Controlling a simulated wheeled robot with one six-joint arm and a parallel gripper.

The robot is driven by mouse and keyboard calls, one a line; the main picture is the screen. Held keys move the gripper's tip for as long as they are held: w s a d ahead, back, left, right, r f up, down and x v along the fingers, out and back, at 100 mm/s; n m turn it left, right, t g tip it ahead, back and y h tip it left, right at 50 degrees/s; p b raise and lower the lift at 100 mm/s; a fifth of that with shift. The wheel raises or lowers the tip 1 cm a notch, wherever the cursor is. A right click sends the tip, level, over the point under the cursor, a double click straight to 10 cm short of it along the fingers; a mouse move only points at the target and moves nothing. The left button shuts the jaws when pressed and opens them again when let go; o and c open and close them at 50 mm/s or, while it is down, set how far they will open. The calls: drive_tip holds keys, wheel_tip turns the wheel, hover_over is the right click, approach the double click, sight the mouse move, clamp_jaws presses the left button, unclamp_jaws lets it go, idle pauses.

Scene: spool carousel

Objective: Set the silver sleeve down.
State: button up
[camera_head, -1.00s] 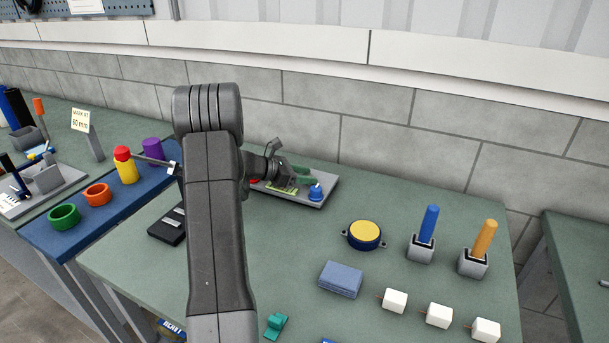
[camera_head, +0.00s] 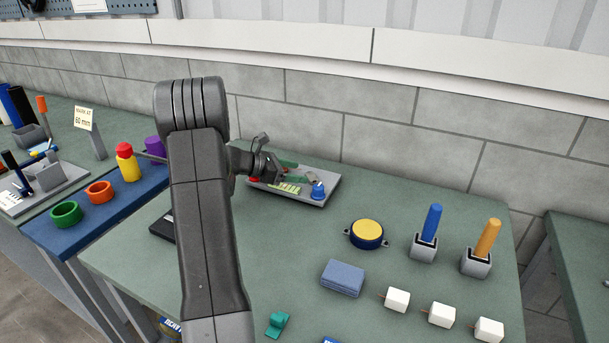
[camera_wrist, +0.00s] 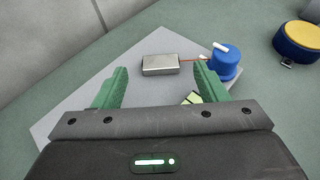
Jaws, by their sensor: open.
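The silver sleeve (camera_wrist: 160,64) is a small metallic block lying on the light grey plate (camera_wrist: 70,117) in the wrist view. It also shows small in the head view (camera_head: 312,180). My gripper (camera_wrist: 159,78) has two green fingers, spread apart and empty. The sleeve lies beyond and between the fingertips, with no visible contact. In the head view my gripper (camera_head: 288,172) is over the left part of the plate. A blue knob (camera_wrist: 224,62) with a white piece on top stands to the right of the sleeve, with a thin orange line between them.
A yellow-topped blue round part (camera_head: 367,233) stands right of the plate. Blue (camera_head: 428,224) and orange (camera_head: 487,238) rods stand in grey holders. Several white blocks and a blue stack (camera_head: 342,278) are nearer. The bench between plate and stack is clear.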

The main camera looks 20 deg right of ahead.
sight(311, 174)
drive_tip(key=shift+v, duration=1.55)
drive_tip(key=shift+d, duration=0.15)
drive_tip(key=x, duration=0.7)
drive_tip(key=shift+s+p, duration=0.1)
drive_tip(key=shift+p, duration=0.3)
drive_tip(key=shift+d+f, duration=0.2)
drive_tip(key=shift+d, duration=0.1)
drive_tip(key=shift+a+r, duration=0.15)
drive_tip(key=shift+r, duration=2.65)
